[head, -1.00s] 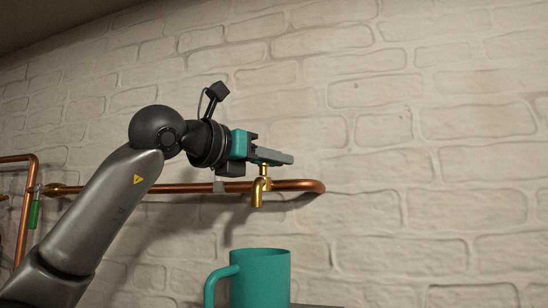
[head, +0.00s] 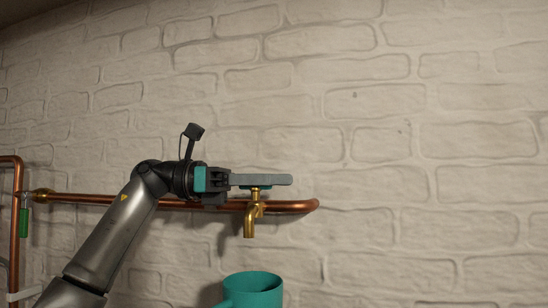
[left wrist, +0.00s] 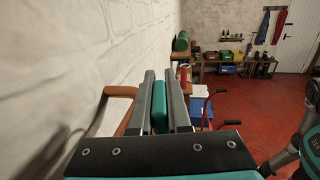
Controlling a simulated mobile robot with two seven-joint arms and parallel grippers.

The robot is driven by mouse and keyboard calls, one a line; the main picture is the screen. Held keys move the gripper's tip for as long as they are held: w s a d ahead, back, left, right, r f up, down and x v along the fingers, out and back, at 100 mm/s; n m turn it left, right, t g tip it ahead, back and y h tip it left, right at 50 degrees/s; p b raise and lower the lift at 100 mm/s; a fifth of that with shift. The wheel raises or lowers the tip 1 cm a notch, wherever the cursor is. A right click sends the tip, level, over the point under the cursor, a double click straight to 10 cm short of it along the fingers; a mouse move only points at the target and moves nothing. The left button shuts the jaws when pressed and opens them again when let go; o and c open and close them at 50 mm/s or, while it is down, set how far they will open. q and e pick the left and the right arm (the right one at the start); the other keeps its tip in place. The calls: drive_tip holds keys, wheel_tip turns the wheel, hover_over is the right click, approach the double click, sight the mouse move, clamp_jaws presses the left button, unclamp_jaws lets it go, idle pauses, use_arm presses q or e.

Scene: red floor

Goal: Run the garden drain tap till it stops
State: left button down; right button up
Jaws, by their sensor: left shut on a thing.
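The brass drain tap (head: 251,222) sticks out from the copper pipe on the white brick wall, with its spout pointing down. Its teal handle (head: 256,187) sits on top, mostly hidden by my finger in the head view. In the left wrist view the teal handle (left wrist: 159,106) lies between the two grey fingers. My left gripper (head: 275,180) is level and shut on the handle; it also shows in the left wrist view (left wrist: 160,82). A teal mug (head: 256,290) stands below the spout, cut off by the bottom edge. No water shows. My right gripper is not in view.
The copper pipe (head: 120,199) runs along the wall behind my arm. A green-handled valve (head: 24,221) is at the far left. The left wrist view shows a workbench (left wrist: 235,70) with bins across a red floor (left wrist: 255,108).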

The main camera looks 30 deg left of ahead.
use_arm(q)
drive_tip(key=shift+s+d+m+g+h+p, duration=0.15)
drive_tip(key=shift+m+g+h+p, duration=0.15)
drive_tip(key=shift+m+g+p, duration=0.4)
drive_tip(key=shift+s+a+m+g+h+p, duration=0.15)
drive_tip(key=shift+m+g+h+p, duration=0.2)
drive_tip(key=shift+g+p, duration=0.55)
drive_tip(key=shift+d, duration=0.1)
drive_tip(key=c, duration=0.9)
unclamp_jaws()
